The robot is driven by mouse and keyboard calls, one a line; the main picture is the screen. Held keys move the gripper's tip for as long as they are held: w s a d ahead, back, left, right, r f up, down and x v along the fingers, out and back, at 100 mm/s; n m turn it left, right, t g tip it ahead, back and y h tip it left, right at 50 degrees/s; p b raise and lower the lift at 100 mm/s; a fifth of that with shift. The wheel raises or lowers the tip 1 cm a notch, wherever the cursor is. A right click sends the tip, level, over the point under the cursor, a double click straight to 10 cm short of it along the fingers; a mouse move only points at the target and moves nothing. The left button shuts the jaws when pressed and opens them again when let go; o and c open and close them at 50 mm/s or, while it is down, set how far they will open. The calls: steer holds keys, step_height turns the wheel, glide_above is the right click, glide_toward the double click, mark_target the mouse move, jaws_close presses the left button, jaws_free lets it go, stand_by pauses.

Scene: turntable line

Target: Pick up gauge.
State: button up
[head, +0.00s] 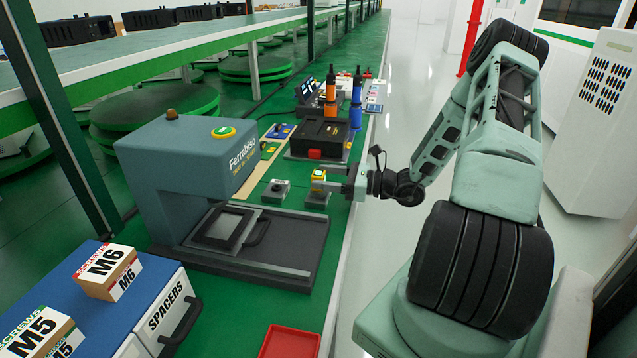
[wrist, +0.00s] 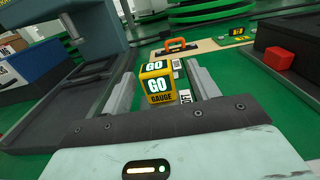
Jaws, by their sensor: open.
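The gauge (wrist: 157,84) is a small yellow and black block marked GO GAUGE. In the wrist view it stands between the two fingers of my gripper (wrist: 161,82), with a gap visible on each side. In the head view the gauge (head: 318,175) shows its yellow top above a small grey block on the green bench, left of my arm. My gripper (head: 327,179) is open and reaches in from the right, its fingers around the gauge. The lower part of the gauge is partly hidden by the finger in the head view.
A second grey block (head: 276,191) sits left of the gauge. A blue-grey Ferrabiso press (head: 190,165) stands further left. A black case (head: 318,138) with a red latch lies behind.

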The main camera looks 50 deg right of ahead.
mark_target(312, 177)
steer(key=x, duration=0.4)
steer(key=shift+s+a+f, duration=0.1)
steer(key=shift+a+f, duration=0.05)
steer(key=shift+f, duration=0.05)
jaws_close()
